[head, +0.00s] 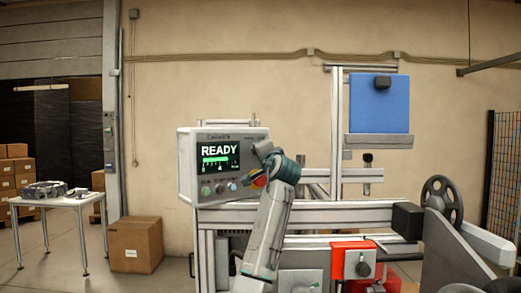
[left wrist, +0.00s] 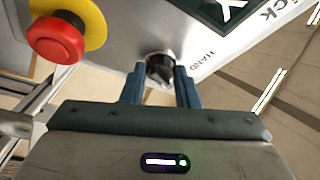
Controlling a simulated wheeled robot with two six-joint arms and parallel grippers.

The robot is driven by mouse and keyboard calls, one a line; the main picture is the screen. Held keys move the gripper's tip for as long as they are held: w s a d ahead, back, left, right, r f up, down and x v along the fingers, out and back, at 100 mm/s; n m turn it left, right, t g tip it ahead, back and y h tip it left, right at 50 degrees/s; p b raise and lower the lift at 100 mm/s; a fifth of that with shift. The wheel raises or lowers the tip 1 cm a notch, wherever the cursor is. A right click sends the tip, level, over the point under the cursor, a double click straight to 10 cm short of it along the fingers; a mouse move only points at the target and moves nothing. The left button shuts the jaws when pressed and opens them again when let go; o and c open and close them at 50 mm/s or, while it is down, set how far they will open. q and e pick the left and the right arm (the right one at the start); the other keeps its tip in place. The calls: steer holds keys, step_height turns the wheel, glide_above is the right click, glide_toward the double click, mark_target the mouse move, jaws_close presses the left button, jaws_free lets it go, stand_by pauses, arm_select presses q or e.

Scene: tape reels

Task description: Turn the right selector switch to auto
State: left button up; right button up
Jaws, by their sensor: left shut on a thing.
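The grey control panel (head: 187,165) shows READY on its screen (head: 219,152) and has small controls along its lower face. My left gripper (head: 268,163) is at the panel's right side, hiding what it grips in the head view. In the left wrist view, my left gripper (left wrist: 160,82) has its two blue fingers shut on either side of a black selector knob (left wrist: 159,66). The word HAND is printed beside this knob. The knob's pointer direction cannot be made out. My right gripper is not in view.
A red emergency stop on a yellow ring (left wrist: 57,39) sits close beside the knob. A metal frame with a blue board (head: 379,103), a black handwheel (head: 441,200) and a red box (head: 340,262) stand to the right. A white table (head: 62,201) and a carton (head: 135,243) are at left.

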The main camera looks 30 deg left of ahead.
arm_select(q)
steer(key=shift+r+m, duration=0.1)
steer(key=shift+m, duration=0.6)
steer(key=o, duration=1)
steer(key=shift+c, duration=0.2)
steer(key=shift+d, duration=0.1)
steer(key=b+v, duration=0.5)
steer(key=v, duration=0.6)
steer(key=shift+r, duration=0.2)
steer(key=shift+f, duration=0.1)
